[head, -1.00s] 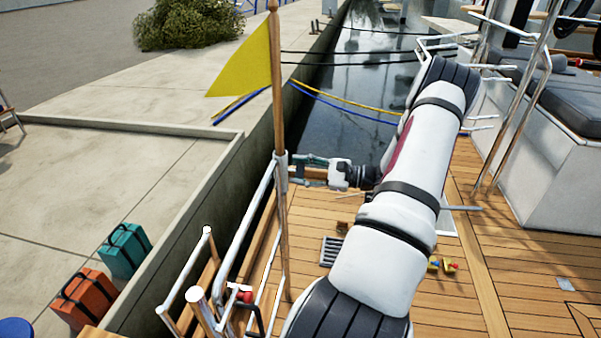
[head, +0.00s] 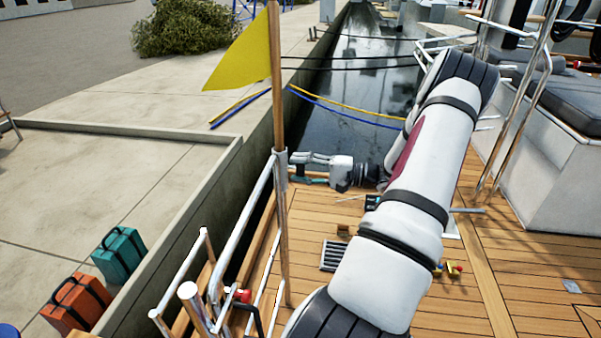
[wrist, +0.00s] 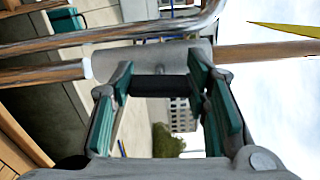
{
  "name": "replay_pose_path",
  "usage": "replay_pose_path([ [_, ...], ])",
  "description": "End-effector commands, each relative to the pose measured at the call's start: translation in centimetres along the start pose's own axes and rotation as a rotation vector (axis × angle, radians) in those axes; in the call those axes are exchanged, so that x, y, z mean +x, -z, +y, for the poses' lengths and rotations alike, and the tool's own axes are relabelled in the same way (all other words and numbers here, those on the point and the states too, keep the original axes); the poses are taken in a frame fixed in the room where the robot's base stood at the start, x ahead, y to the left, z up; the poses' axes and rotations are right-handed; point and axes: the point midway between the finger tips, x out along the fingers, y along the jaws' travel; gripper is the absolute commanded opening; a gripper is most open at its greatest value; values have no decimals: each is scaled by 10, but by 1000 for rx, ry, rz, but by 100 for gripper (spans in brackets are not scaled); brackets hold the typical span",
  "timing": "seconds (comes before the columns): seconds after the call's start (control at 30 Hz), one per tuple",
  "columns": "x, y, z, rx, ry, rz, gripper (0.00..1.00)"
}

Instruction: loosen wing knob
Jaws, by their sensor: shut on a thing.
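The wing knob (wrist: 160,85) shows in the wrist view as a dark bar between my fingertips, against the grey socket (wrist: 150,58) on the rail. My gripper (wrist: 160,88) has its teal-padded fingers shut on the knob from both sides. In the head view my gripper (head: 298,167) reaches left to the socket (head: 281,164); the knob itself is hidden there by the fingers. A wooden flagstaff (head: 278,90) with a yellow flag (head: 240,58) stands upright in the socket.
Steel rails (head: 247,225) run below and left of the socket. Water (head: 350,70) lies beyond the deck edge. A teal case (head: 118,253) and an orange case (head: 77,303) stand on the quay. A grating (head: 334,255) and small objects lie on the teak deck (head: 480,280).

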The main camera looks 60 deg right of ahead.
Motion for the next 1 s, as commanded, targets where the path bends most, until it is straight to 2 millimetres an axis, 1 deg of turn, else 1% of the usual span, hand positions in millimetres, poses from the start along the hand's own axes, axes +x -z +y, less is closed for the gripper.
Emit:
replay_pose_path([
  [0.3,0,0,2,-105,-2,-1,15],
  [0.8,0,0,2,-123,-2,-1,15],
  [0.83,0,0,2,-123,-2,-1,45],
  [0.87,0,0,2,-123,-2,-1,52],
  [0.9,0,0,1,-123,-2,-1,61],
  [0.93,0,0,1,-122,-2,-1,63],
  [1.0,0,0,1,-122,-1,-1,63],
])
